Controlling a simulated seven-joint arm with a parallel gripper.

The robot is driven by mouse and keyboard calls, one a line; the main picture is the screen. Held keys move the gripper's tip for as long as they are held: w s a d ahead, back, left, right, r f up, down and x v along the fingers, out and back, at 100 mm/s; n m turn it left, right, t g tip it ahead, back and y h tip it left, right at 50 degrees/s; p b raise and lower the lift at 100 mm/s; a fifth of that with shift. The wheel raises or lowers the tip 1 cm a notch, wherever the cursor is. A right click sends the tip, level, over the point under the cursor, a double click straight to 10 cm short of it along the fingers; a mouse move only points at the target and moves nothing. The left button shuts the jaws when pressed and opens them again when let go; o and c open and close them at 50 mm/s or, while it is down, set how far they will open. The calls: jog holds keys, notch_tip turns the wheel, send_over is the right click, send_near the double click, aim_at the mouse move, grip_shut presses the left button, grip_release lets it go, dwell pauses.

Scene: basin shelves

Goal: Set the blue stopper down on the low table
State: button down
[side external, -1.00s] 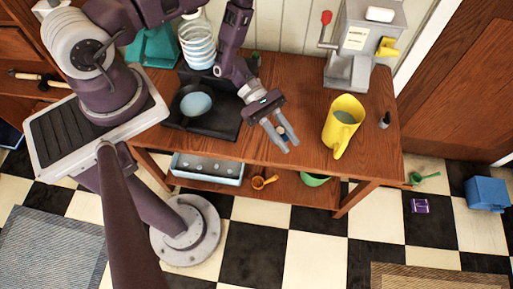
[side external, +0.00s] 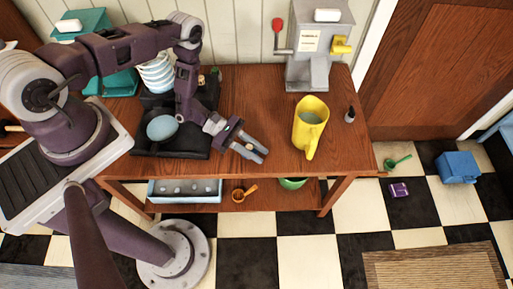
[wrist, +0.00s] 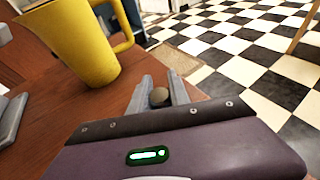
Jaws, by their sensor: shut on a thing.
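My gripper (side external: 257,153) is shut on a small round thing, over the front part of the wooden table (side external: 255,100). The held thing (side external: 249,147) sits between the fingers and is tiny in the side view.
A yellow jug (side external: 309,130) stands just right of my gripper. It also shows in the wrist view (wrist: 75,45). A small dark bottle (side external: 350,115) and a grey dispenser (side external: 318,50) stand farther right and back. A black tray (side external: 185,140) with a pale blue oval lies left.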

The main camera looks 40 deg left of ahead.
jog(key=shift+f, duration=0.6)
jog(key=c, duration=1.1)
grip_release()
jog(key=shift+c, duration=0.2)
